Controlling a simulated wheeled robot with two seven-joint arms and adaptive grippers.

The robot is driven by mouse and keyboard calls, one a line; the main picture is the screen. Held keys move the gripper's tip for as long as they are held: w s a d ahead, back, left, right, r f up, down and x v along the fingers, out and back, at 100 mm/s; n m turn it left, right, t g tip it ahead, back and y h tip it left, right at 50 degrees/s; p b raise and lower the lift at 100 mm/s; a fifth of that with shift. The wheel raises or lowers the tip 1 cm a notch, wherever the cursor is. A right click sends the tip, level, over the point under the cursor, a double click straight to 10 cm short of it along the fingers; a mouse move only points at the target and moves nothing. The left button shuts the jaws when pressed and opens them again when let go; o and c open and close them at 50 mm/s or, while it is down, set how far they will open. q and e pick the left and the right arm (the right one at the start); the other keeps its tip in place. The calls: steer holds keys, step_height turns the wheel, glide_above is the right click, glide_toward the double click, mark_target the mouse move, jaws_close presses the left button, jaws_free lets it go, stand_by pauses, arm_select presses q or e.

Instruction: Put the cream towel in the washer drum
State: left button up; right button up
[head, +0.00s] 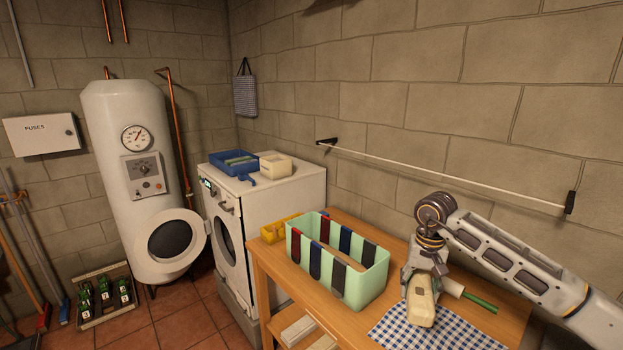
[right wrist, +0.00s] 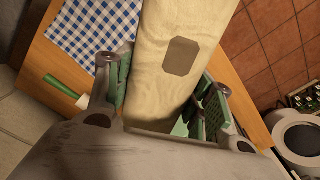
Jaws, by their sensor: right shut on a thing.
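The cream towel (head: 421,308) is a folded bundle held in my right gripper (head: 424,278) over the near end of the wooden table. In the right wrist view the towel (right wrist: 180,50) lies between the two fingers and shows a grey-brown patch. I cannot tell whether its lower end touches the cloth below. The white washer (head: 285,215) stands beyond the table, its front facing left. Its round door (head: 170,243) appears swung open, in front of the boiler. The drum opening (head: 225,243) is seen at a steep angle and its inside is mostly hidden. My left gripper is not in view.
A mint-green bin (head: 360,288) with coloured straps stands on the table between the towel and the washer, beside a yellow tray (head: 279,229). A blue-checked cloth (head: 385,333) and a green-handled tool (head: 481,303) lie nearby. A blue crate (head: 232,164) sits on the washer.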

steer(key=f, duration=0.1)
steer(key=a+f+n, duration=0.2)
steer(key=f, duration=0.1)
steer(key=shift+s, duration=0.3)
steer(key=s+a+f+n, duration=0.1)
steer(key=s+a+f, duration=0.2)
steer(key=f, duration=0.4)
steer(key=shift+a+n, duration=0.3)
steer(key=shift+a, duration=0.1)
steer(key=shift+s, duration=0.25)
